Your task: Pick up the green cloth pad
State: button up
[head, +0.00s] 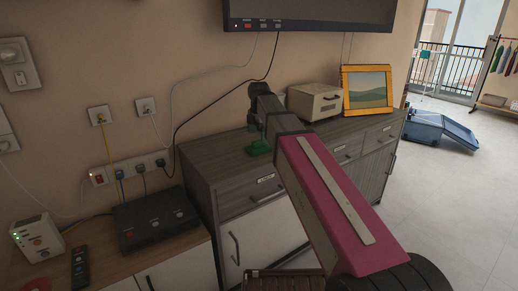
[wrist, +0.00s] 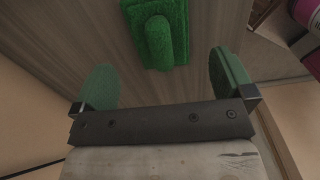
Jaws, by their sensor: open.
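The green cloth pad (head: 259,148) lies on top of the grey wood cabinet (head: 215,165), near its left end, partly behind my arm in the head view. In the wrist view the pad (wrist: 160,34) shows at the top middle, with a raised rounded ridge along it. My gripper (wrist: 165,80) is open and empty, its two green-faced fingers spread wide. The pad lies ahead of the fingertips, between their lines, and apart from both fingers. In the head view my gripper is mostly hidden by my arm.
A cream box (head: 314,101) and a yellow-framed picture (head: 367,89) stand further right on the cabinet. A wall-mounted screen (head: 310,12) hangs above. A black box (head: 154,221) sits on the lower cabinet at left. Cables hang along the wall.

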aim_at(258, 141)
jog(key=shift+s+f, duration=0.1)
jog(key=shift+f, duration=2.85)
jog(key=c, duration=0.9)
